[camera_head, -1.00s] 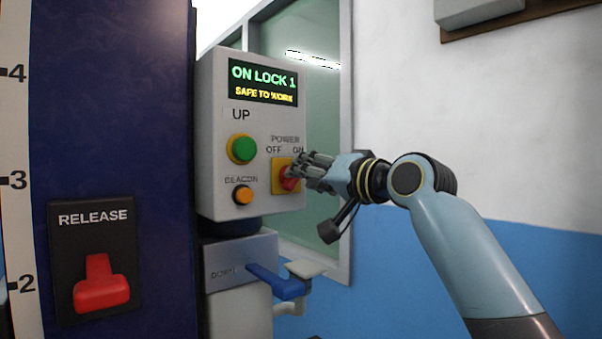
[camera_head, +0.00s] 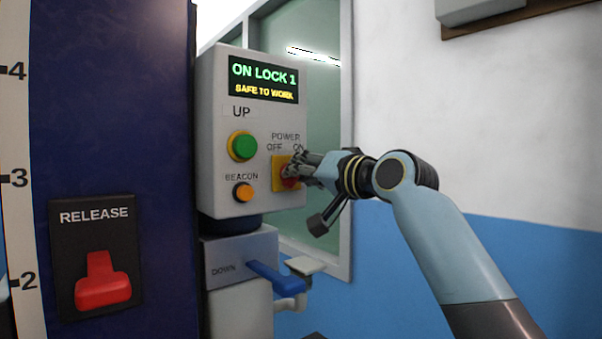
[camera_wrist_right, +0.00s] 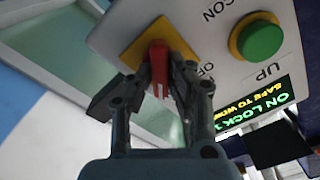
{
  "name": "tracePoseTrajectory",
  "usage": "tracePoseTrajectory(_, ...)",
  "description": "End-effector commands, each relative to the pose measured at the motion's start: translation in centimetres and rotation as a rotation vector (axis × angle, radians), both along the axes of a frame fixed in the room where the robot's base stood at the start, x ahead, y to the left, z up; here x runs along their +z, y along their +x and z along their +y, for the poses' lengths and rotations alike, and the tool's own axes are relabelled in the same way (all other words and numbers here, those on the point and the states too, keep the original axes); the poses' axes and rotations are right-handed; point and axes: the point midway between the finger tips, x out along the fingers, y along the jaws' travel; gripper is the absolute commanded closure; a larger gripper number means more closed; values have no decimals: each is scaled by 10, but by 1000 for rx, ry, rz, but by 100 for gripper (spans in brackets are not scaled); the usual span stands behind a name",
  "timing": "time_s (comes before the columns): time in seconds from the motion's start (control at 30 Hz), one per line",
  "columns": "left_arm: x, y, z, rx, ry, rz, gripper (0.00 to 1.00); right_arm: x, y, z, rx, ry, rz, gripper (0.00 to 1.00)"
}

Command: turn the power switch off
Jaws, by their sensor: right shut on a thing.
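The power switch is a red knob (camera_wrist_right: 159,62) on a yellow plate (camera_head: 278,174), under the POWER OFF/ON label on the grey control box (camera_head: 226,190). My right gripper (camera_head: 290,170) comes in from the right and covers most of the knob in the head view. In the right wrist view, the two fingers of this gripper (camera_wrist_right: 160,88) are shut on the red knob, one on each side. The display (camera_head: 263,80) reads ON LOCK 1, SAFE TO WORK. My left gripper is not in view.
A green UP button (camera_head: 243,146) and an orange BEACON button (camera_head: 243,192) sit left of the switch. Below is a blue DOWN lever (camera_head: 275,278). A blue column (camera_head: 120,120) with a red RELEASE handle (camera_head: 102,282) stands at left.

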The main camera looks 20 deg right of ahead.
Motion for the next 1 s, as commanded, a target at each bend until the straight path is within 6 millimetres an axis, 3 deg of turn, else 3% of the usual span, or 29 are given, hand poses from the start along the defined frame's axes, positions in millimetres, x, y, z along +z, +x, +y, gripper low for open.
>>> tracePoseTrajectory(0.37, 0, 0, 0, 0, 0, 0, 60, 0, 0, 0, 0, -100, -35, 100)
tracePoseTrajectory(1.0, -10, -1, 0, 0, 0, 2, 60, 1, -1, 3, -1, -638, -232, 100)
